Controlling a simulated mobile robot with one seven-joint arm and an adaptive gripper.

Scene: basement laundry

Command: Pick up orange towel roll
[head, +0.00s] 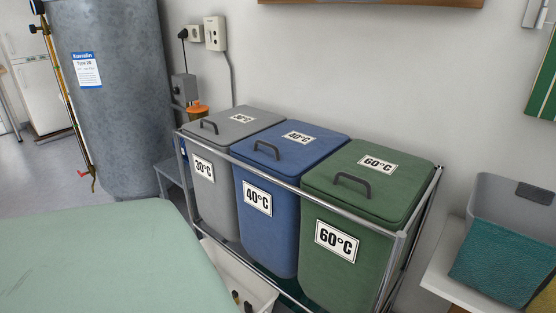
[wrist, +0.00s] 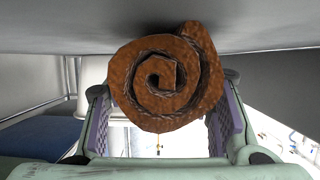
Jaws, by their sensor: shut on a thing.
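The orange towel roll (wrist: 165,72) is a brown-orange spiral seen end-on in the middle of the wrist view. My gripper (wrist: 165,88) is shut on it, with one pale green, purple-padded finger on each side. The roll's upper edge is close to a grey surface at the top of the wrist view; I cannot tell whether they touch. The head view does not show my gripper or this roll.
Grey (head: 241,118), blue (head: 294,145) and green (head: 372,180) lidded bins stand in a metal frame along the wall. A grey tank (head: 110,110) stands at left. A grey basket (head: 515,205) with a teal cloth (head: 497,262) sits at right.

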